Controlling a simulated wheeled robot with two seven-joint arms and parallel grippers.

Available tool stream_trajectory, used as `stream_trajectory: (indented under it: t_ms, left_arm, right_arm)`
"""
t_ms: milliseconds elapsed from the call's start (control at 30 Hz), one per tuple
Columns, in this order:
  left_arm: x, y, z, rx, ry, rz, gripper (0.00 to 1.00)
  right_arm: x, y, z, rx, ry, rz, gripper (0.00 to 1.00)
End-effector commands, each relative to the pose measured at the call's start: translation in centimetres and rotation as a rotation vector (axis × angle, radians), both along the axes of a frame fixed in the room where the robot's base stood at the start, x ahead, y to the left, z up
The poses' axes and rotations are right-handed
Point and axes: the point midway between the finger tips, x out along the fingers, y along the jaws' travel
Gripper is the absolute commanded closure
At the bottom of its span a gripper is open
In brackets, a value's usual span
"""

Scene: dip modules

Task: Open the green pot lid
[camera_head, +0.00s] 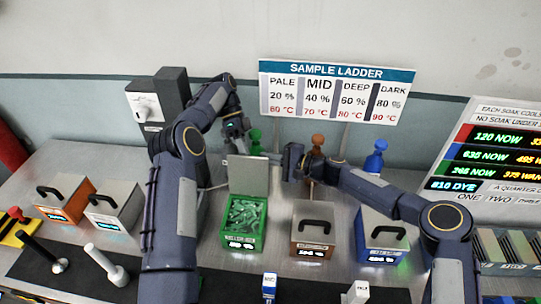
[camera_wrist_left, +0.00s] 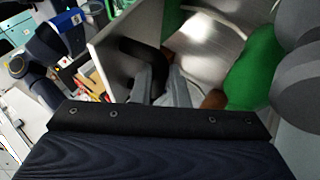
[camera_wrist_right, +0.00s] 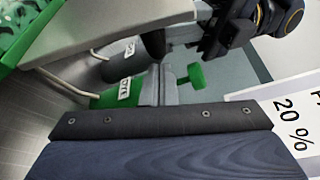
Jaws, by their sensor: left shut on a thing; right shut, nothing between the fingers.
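The green pot (camera_head: 233,239) stands at the middle of the bench, its top open on green contents. Its grey lid (camera_head: 248,174) stands raised at the pot's back edge; it also shows in the left wrist view (camera_wrist_left: 112,58) and the right wrist view (camera_wrist_right: 110,22). The lid's black handle (camera_wrist_left: 138,52) is on the side away from the opening. My left gripper (camera_head: 240,150) is behind the lid, shut on the handle. My right gripper (camera_head: 274,157) is shut and empty just right of the lid, near a green valve (camera_wrist_right: 192,77).
A brown pot (camera_head: 311,240) and a blue pot (camera_head: 372,246), both lidded, stand to the right. Orange (camera_head: 75,211) and white (camera_head: 120,214) lidded boxes stand left. A sample ladder sign (camera_head: 340,92) hangs behind. Small posts line the front dark mat (camera_head: 55,265).

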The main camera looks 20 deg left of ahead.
Motion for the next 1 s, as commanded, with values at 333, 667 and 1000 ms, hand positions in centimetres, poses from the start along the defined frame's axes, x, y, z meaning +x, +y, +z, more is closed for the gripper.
stream_trajectory:
  t_ms: [333, 667, 1000]
  left_arm:
    - [-0.3, 0.0, -0.6, 0.003, 0.017, -0.003, 1.0]
    - [-0.2, 0.1, -0.6, 0.005, 0.012, -0.001, 1.0]
    - [0.0, 0.1, -0.6, 0.007, 0.005, 0.002, 0.68]
  right_arm:
    - [-0.2, -0.1, 0.1, 0.0, -0.001, 0.0, 1.0]
    - [-1.6, -0.3, 0.9, 0.019, -0.06, 0.006, 1.0]
    - [-2.0, 0.1, 1.1, 0.021, -0.059, 0.016, 1.0]
